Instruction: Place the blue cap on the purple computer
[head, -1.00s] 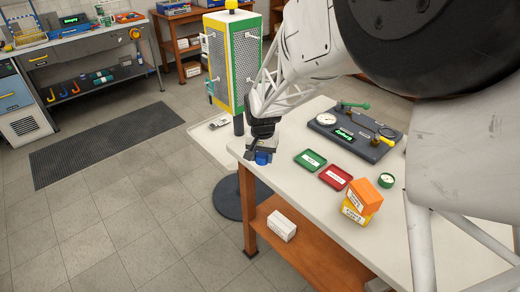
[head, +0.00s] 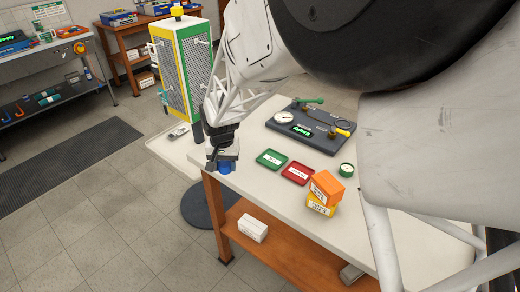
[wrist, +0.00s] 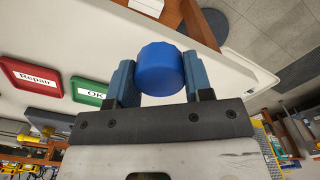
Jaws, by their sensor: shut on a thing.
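The blue cap (head: 224,168) is a small round piece held between the fingers of my gripper (head: 222,161), close to the left corner of the white-topped table. In the wrist view the cap (wrist: 160,68) sits between the two blue-grey fingers of my gripper (wrist: 152,78), with a finger against each side. My gripper is shut on it, near the table's edge and left of the green tray. I see no purple computer in either view.
The white table (head: 370,215) bears a green tray (head: 271,159), a red tray (head: 297,173), stacked orange (head: 327,187) and yellow (head: 320,206) boxes, a green round gauge (head: 347,170) and a dark regulator board (head: 318,146). A green-yellow cabinet (head: 180,65) stands behind.

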